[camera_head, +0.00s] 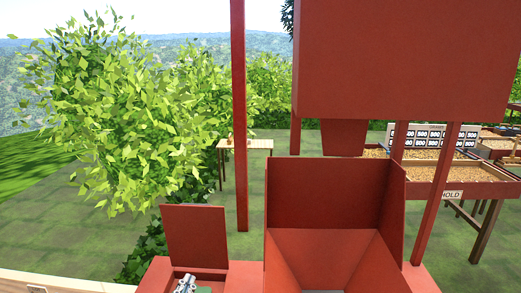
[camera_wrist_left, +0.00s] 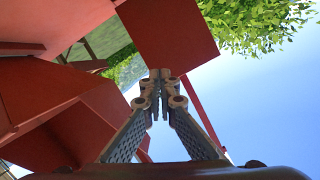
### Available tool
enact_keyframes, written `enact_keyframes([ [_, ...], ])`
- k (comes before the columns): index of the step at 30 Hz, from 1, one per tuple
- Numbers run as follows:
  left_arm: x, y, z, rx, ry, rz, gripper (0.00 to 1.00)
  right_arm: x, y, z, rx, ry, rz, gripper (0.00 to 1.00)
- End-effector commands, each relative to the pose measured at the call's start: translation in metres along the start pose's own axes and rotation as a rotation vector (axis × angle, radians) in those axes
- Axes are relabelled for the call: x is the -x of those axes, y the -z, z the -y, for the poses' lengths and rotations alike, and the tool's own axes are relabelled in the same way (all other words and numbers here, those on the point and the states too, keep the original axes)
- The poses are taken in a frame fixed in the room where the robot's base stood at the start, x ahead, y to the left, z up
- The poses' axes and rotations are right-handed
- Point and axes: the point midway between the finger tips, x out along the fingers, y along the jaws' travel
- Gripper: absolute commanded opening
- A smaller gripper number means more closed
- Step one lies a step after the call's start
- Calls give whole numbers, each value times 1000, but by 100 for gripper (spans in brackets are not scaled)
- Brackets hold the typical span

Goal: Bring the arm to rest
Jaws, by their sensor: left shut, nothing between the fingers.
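Behind the fingers in that view are a square red panel (camera_wrist_left: 168,35) and open sky. My right gripper is in neither view.
A large red hopper (camera_head: 335,205) stands at the centre, under a big red box (camera_head: 405,60) held on red posts (camera_head: 240,120). Drying tables with beans (camera_head: 450,171) stand at the right. A small wooden table (camera_head: 246,144) and leafy bushes (camera_head: 120,120) are farther back.

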Motion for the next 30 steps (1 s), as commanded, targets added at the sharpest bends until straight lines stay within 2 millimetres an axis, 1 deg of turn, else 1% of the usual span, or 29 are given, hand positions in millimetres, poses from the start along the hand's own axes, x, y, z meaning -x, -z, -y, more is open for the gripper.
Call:
enact_keyframes([
  [1, 15, -37, -7, 43, -28, 109, 0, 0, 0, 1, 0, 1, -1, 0],
  [2, 25, -58, -11, 67, -44, 175, 0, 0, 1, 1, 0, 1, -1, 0],
  [3, 39, -84, -18, 94, -68, 259, 0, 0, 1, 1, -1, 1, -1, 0],
  [5, 63, -119, -28, 131, -106, 380, 0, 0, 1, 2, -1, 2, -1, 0],
  [6, 80, -139, -34, 152, -130, 451, 0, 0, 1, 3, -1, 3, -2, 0],
  [8, 104, -164, -43, 176, -165, 548, 0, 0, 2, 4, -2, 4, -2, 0],
  [9, 119, -178, -48, 191, -187, 604, 0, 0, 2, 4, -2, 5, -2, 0],
  [12, 156, -205, -60, 219, -238, 726, 0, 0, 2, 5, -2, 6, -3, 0],
  [14, 177, -218, -66, 233, -268, 791, 0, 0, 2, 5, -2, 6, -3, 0],
  [15, 190, -225, -70, 241, -287, 832, 0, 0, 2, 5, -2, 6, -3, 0],
  [20, 243, -247, -83, 268, -360, 978, 0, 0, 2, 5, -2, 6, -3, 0],
  [22, 235, -268, -94, 266, -366, 991, 0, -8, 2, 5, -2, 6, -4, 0],
  [26, 219, -302, -113, 263, -369, 1001, 0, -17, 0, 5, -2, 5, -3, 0],
  [29, 208, -332, -129, 261, -373, 1011, 0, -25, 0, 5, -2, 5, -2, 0],
  [30, 203, -346, -137, 260, -375, 1017, 0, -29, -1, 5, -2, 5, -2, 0],
])
